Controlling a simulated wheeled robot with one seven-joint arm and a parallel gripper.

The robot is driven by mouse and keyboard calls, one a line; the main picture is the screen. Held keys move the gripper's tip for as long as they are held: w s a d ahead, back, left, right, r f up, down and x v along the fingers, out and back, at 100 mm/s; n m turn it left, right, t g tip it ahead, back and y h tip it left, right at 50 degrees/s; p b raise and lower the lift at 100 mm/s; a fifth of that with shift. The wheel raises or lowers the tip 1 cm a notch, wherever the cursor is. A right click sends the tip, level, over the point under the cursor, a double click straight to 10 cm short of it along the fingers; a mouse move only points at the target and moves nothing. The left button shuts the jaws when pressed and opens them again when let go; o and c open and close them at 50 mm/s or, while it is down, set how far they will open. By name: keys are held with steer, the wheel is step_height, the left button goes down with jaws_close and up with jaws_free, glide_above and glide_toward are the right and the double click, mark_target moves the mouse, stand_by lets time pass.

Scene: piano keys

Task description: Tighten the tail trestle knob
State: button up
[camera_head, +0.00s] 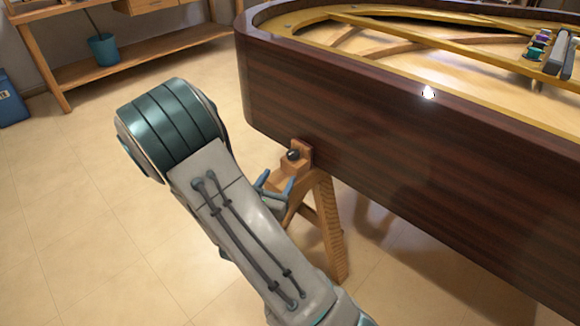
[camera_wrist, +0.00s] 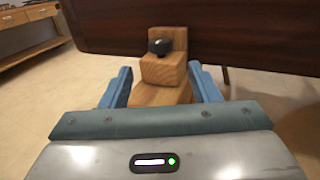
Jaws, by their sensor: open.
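The tail trestle knob (camera_head: 293,155) is a small black knob on a stepped wooden block (camera_head: 302,163) at the top of the trestle, beside the piano's tail. In the wrist view the knob (camera_wrist: 160,46) sits on the upper block, ahead of and between my fingers. My gripper (camera_head: 275,184) is open and empty in the head view, just short of the knob. In the wrist view its two blue fingers (camera_wrist: 162,80) stand apart, on either side of the lower wooden part, not touching the knob. My forearm hides part of the trestle in the head view.
The dark wooden piano case (camera_head: 400,150) rises right behind the knob and runs to the right. A trestle leg (camera_head: 330,225) stands below. A workbench (camera_head: 140,55) with a teal bucket (camera_head: 103,49) and a blue bin (camera_head: 10,100) are at the back left. Floor left of my arm is clear.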

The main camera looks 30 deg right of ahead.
mark_target(291, 157)
steer(key=b+x, duration=0.1)
steer(key=x, duration=0.8)
steer(key=shift+w+d, duration=0.15)
steer(key=c, duration=1)
